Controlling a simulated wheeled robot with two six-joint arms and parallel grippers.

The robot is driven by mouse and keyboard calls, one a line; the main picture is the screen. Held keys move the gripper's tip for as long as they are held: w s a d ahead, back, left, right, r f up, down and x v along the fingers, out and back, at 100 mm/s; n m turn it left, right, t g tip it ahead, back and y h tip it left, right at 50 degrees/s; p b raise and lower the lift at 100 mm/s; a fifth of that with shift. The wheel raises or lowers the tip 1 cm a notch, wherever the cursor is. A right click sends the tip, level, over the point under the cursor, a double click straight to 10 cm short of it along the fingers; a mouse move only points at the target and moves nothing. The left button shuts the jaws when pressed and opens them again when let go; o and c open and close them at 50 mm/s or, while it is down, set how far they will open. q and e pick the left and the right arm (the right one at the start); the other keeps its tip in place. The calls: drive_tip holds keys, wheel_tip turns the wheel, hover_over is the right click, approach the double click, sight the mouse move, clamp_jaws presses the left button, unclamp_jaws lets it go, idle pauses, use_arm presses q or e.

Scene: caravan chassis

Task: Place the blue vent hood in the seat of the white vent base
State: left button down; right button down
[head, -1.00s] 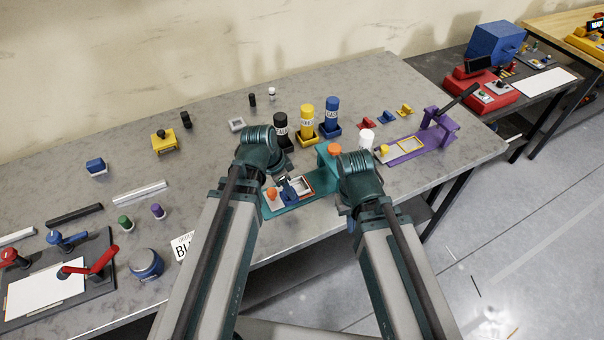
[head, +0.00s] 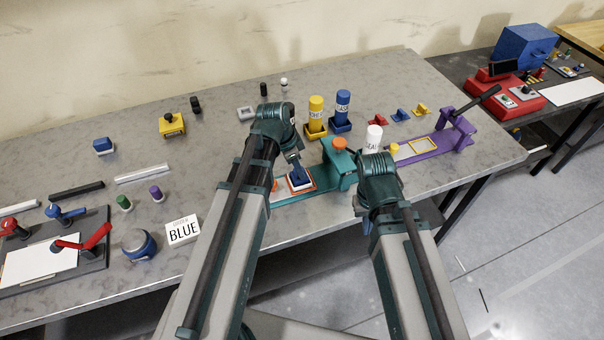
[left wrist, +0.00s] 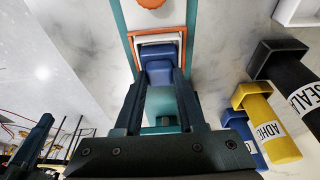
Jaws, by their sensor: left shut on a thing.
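The blue vent hood (left wrist: 158,72) is between the fingers of my left gripper (left wrist: 160,88), which is shut on it. In the head view the hood (head: 299,177) is over the white vent base (head: 301,187), below my left gripper (head: 296,166). The white base (left wrist: 160,40) shows around the hood's far end, inside an orange-red frame (left wrist: 133,45) on a teal fixture (head: 325,180). I cannot tell whether the hood touches the seat or is just above it. My right gripper (head: 366,218) is mostly hidden by its own wrist, near the table's front edge.
An orange knob (head: 339,143) tops the teal fixture's upright, close to my left gripper. Yellow (head: 316,115) and blue (head: 342,108) bottles stand behind. A white bottle (head: 373,137) and purple fixture (head: 455,135) are right.

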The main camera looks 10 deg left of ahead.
use_arm(q)
drive_tip(key=shift+f, duration=0.6)
drive_tip(key=shift+d+r, duration=0.1)
use_arm(e)
drive_tip(key=shift+d+f, duration=0.25)
drive_tip(key=shift+f, duration=0.2)
use_arm(q)
drive_tip(key=shift+a, duration=0.2)
use_arm(e)
drive_tip(key=shift+a, duration=0.1)
use_arm(q)
drive_tip(key=c, duration=0.5)
unclamp_jaws()
drive_tip(key=shift+d, duration=0.1)
use_arm(e)
drive_tip(key=shift+f, duration=0.15)
